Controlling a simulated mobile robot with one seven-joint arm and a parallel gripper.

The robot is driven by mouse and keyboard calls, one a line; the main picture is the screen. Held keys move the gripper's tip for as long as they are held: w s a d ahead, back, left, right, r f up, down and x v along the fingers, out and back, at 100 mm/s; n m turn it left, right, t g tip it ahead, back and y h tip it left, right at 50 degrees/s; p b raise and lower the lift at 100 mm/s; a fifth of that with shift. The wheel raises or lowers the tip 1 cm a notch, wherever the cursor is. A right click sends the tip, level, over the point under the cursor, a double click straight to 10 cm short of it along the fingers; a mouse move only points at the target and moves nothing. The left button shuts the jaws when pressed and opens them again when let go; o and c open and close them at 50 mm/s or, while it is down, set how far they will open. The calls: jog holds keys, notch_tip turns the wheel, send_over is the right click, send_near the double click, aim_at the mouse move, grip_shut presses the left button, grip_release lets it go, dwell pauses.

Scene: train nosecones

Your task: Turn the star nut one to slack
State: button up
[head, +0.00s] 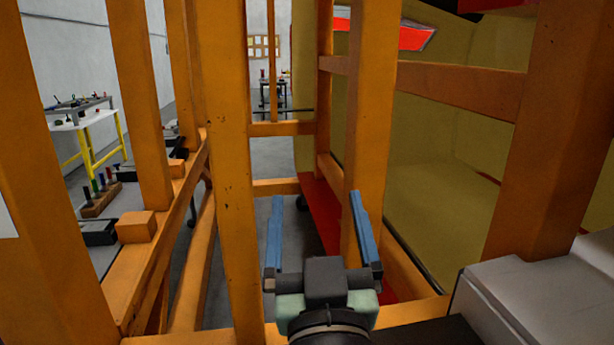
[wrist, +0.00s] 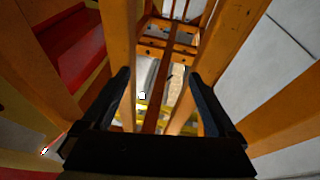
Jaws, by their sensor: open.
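My gripper (head: 317,225) is at the lower middle of the head view, with two blue fingers standing apart and nothing between them. It also shows in the wrist view (wrist: 158,95), open and empty, with orange beams beyond the fingers. In the head view the fingers overlap the space by an orange upright post (head: 369,130); I cannot tell whether they touch it. I cannot make out a star nut in either view.
An orange frame of posts and rails (head: 228,170) surrounds my arm closely. A yellow-green panelled body (head: 440,220) stands at right. At left are a wooden block with coloured-handled tools (head: 100,200) and a yellow-legged table (head: 85,120). Grey floor shows between the posts.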

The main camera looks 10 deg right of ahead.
jog(key=shift+n+t+y, duration=0.5)
jog(key=shift+n+y, duration=0.4)
jog(key=shift+s+a+r, duration=0.15)
jog(key=shift+a+r, duration=0.05)
jog(key=shift+r, duration=0.45)
jog(key=shift+s+a+r, duration=0.15)
jog(key=shift+a+r, duration=0.1)
jog(key=shift+r, duration=0.45)
jog(key=shift+s+a+r, duration=0.15)
jog(key=shift+a+r, duration=0.05)
jog(key=shift+r, duration=0.45)
jog(key=s+a+r+t, duration=0.2)
jog(key=s+r, duration=0.2)
jog(key=r, duration=0.4)
jog(key=s+a+r+m+t+p, duration=0.1)
jog(key=s+a+r+t, duration=0.2)
jog(key=r, duration=0.6)
jog(key=shift+s+a, duration=0.15)
jog(key=shift+s, duration=1.05)
